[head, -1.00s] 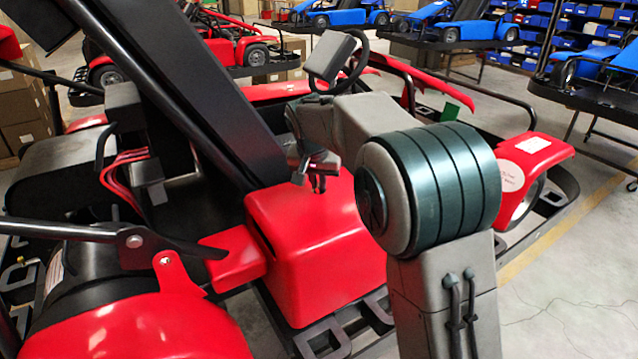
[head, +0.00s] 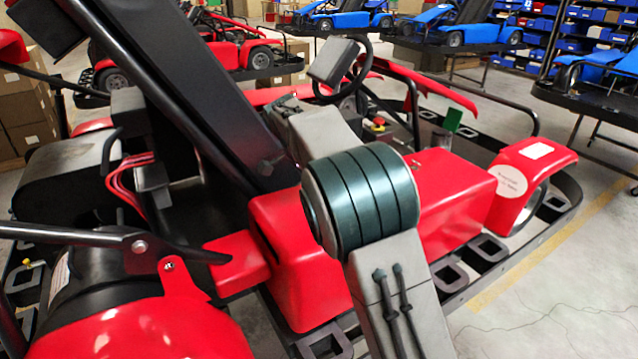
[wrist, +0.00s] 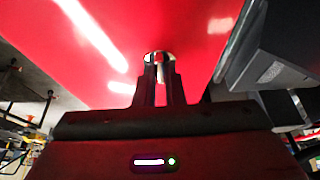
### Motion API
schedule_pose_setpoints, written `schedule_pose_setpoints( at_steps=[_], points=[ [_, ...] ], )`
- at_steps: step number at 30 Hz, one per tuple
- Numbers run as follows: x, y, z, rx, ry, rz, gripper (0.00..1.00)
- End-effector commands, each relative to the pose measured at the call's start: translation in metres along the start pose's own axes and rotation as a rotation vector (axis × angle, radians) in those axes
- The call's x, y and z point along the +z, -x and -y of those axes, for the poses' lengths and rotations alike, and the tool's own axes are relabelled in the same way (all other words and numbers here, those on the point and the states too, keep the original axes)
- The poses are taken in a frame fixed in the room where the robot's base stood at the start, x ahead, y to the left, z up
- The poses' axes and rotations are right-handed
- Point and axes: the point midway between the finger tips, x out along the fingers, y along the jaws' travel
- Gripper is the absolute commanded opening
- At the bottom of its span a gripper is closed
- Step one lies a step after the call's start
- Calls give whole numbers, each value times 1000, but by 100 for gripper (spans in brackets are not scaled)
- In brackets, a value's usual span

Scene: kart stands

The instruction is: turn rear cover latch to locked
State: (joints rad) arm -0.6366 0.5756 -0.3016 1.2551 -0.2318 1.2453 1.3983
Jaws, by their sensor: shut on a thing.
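In the wrist view, my gripper (wrist: 161,78) points at a glossy red cover (wrist: 120,40). Its two dark fingers are close together, shut on the latch (wrist: 160,57), a small pale, shiny fitting on the red surface. The fingers hide much of the latch, so I cannot tell which way it is turned. In the head view, the red cover (head: 300,285) on the near kart lies behind my arm. My arm hides the gripper and the latch there.
A black slanted beam (head: 170,80) rises left of my arm. A black bar (head: 70,237) and red bodywork (head: 160,325) are at the near left. The steering wheel (head: 358,80) stands behind. Bare floor (head: 560,300) is at the right. A dark grey block (wrist: 270,72) is close right of my gripper.

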Motion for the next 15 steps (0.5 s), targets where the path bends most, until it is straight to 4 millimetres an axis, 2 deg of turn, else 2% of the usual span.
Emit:
schedule_pose_setpoints(
  at_steps=[15],
  points=[
    [0,1,1,16,-45,1,0]
  ],
)
